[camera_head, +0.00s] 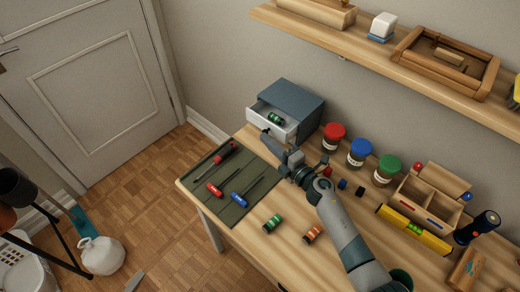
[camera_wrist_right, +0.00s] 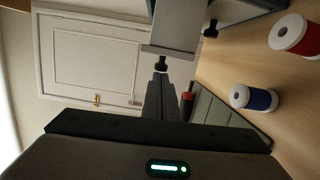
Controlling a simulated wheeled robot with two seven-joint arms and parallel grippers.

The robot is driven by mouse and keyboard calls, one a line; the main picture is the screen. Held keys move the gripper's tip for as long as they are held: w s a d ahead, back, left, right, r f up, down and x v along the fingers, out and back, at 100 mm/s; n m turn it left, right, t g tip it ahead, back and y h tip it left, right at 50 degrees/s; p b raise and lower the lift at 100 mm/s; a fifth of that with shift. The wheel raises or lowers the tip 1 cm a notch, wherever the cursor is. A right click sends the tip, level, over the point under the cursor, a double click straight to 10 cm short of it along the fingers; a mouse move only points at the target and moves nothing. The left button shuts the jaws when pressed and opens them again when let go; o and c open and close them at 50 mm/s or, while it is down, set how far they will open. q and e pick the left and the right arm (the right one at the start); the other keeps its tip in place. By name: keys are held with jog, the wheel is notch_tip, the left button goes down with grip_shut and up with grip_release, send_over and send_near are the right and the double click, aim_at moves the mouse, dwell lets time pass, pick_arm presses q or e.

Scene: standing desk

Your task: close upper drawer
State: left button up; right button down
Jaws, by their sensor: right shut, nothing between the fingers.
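A blue-grey drawer cabinet (camera_head: 292,100) stands at the back left of the desk. Its white upper drawer (camera_head: 263,121) is pulled out toward the front left, with a green battery-like cylinder (camera_head: 275,118) inside. My right gripper (camera_head: 268,141) is shut and empty, just in front of the open drawer; whether it touches the drawer front I cannot tell. In the right wrist view my shut fingers (camera_wrist_right: 161,75) point at the drawer (camera_wrist_right: 172,48), whose front and small dark knob show close to the fingertips. My left gripper is not in view.
A green mat (camera_head: 232,208) with screwdrivers lies left of my right gripper. Jars with red (camera_head: 334,131), blue and green lids stand right of the cabinet. A blue spool (camera_wrist_right: 252,97) and a red spool (camera_wrist_right: 293,36) lie near my wrist. A shelf (camera_head: 345,45) hangs above.

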aim_at(283, 128)
jog(key=w+d+b, duration=0.1)
jog(key=w+d, duration=0.3)
jog(key=shift+w+d+f+b, duration=0.15)
jog(key=shift+w+d+b, duration=0.15)
jog(key=shift+w+d, duration=0.2)
jog(key=shift+d, duration=0.05)
jog(key=shift+r, duration=0.25)
jog(key=shift+w+d+r, duration=0.1)
jog(key=shift+r, duration=0.5)
notch_tip(283, 128, up, 3)
jog(key=shift+r+p, duration=0.1)
jog(key=shift+p, duration=0.6)
jog(key=s+d+r, duration=0.6)
jog(key=s+d, duration=0.2)
jog(key=shift+d+r, duration=0.15)
jog(key=shift+d, duration=0.05)
